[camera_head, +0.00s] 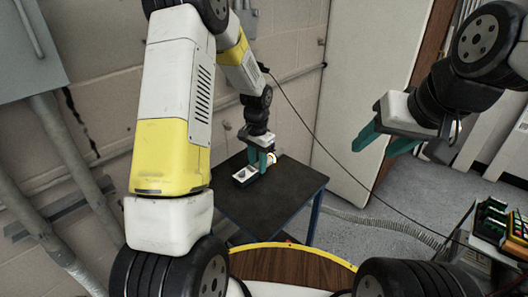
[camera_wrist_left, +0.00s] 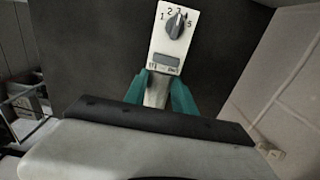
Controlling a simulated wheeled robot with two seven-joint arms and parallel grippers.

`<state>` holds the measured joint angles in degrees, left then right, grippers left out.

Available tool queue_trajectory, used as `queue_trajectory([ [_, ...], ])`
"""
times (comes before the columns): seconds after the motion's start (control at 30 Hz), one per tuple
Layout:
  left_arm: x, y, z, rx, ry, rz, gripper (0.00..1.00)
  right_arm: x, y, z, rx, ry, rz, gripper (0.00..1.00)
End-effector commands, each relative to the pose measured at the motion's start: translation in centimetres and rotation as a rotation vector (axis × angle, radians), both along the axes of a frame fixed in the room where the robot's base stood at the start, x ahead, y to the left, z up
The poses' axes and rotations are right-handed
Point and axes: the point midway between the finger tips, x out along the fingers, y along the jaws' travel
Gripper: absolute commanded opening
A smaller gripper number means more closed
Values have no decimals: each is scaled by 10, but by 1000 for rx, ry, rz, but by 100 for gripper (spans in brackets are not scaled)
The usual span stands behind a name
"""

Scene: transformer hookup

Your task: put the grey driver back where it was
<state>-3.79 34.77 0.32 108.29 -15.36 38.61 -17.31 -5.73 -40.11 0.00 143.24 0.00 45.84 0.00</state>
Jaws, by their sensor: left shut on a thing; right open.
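The grey driver appears to be a small light-grey box (camera_head: 244,174) with a dark dial on its face. It is at or just above the dark table (camera_head: 292,188); I cannot tell whether it touches. In the left wrist view its face (camera_wrist_left: 172,45) shows the dial, numbers and a grey window. My left gripper (camera_head: 262,160) points down at the box's end. Its teal fingers (camera_wrist_left: 165,92) are shut around that end and partly hide it. My right gripper (camera_head: 378,142) is open and empty, high at the right, away from the table.
A small yellow-and-white thing (camera_head: 271,158) shows beside the left fingers. A thin black cable (camera_head: 310,130) hangs across the room. A rack with green and orange items (camera_head: 495,225) stands at the right. A wall is behind the table; a round wooden top (camera_head: 290,267) is in front.

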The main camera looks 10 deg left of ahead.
Motion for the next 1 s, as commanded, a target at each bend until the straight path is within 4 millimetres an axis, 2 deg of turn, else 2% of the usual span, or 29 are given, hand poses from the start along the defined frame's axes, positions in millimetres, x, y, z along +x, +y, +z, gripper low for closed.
queue_trajectory([
  [0.03,0,0,-1,0,0,0,0,0,0,0,0,0,0,52],
  [0.07,0,0,-2,1,1,0,34,0,0,0,0,0,0,52],
  [0.17,0,0,-2,0,0,0,53,0,0,0,0,0,0,52],
  [0.57,0,0,4,0,-1,0,53,0,0,0,0,0,0,52],
  [0.67,1,0,17,0,-4,1,53,0,0,0,0,0,0,52],
  [1.0,1,0,88,-1,-4,0,53,0,0,0,0,0,0,52],
])
